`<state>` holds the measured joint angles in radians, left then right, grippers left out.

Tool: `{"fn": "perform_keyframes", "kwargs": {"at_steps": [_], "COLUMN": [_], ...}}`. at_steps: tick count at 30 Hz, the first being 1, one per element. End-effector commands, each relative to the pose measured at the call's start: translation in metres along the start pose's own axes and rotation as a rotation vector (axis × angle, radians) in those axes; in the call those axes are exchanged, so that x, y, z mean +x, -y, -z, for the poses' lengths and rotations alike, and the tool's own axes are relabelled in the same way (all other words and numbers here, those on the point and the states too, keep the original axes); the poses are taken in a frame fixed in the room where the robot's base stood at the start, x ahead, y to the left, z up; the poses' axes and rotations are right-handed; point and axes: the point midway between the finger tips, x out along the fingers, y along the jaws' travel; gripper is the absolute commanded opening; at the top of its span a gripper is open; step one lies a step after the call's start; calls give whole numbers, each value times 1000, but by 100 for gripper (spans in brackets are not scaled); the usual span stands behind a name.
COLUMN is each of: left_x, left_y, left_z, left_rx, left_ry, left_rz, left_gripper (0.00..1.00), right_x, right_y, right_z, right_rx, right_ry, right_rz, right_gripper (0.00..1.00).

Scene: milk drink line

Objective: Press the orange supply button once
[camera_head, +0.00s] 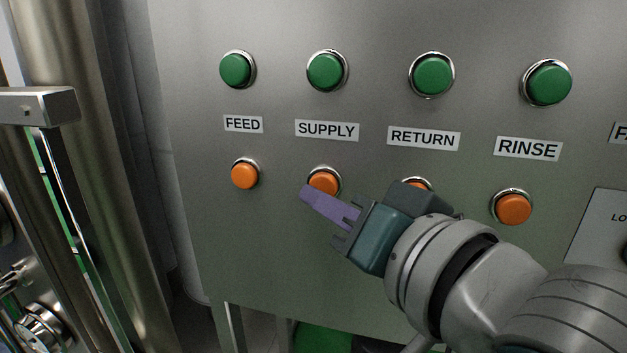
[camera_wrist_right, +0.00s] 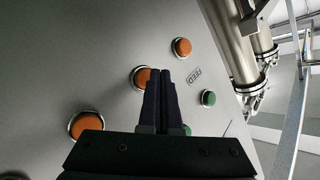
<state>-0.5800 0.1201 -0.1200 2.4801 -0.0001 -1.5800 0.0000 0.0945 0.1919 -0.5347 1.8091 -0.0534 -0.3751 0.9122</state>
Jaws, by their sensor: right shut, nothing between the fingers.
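The orange supply button (camera_head: 324,182) sits under the SUPPLY label (camera_head: 327,131) on the grey panel. My right gripper (camera_head: 306,192) is shut and empty, its purple fingers reaching in from the lower right. The fingertips overlap the lower left of the supply button in the head view; I cannot tell whether they touch it. In the right wrist view the dark fingers (camera_wrist_right: 166,74) lie together, partly covering an orange button (camera_wrist_right: 143,78) just behind their tips. My left gripper is not in view.
The orange FEED button (camera_head: 245,174) is to the left. The orange RETURN button (camera_head: 417,184) is partly hidden by my gripper, and the orange RINSE button (camera_head: 514,208) is to the right. Green buttons, such as the supply one (camera_head: 326,72), form the row above. Metal pipes (camera_wrist_right: 238,45) stand beside the panel.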

Motion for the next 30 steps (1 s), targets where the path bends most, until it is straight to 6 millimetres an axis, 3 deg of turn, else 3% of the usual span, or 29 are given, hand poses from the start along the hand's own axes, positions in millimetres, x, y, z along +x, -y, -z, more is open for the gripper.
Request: {"fn": "perform_keyframes", "kwargs": {"at_steps": [12, 30], "left_x": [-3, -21], "left_y": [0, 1], "left_z": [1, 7], "left_rx": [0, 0], "left_ry": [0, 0], "left_rz": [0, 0], "left_gripper": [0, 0], "right_x": [-4, -37], "right_y": [3, 27], "right_z": [-2, -27], "right_rx": [0, 0], "right_ry": [0, 0], "right_rz": [0, 0], "right_gripper": [0, 0]}}
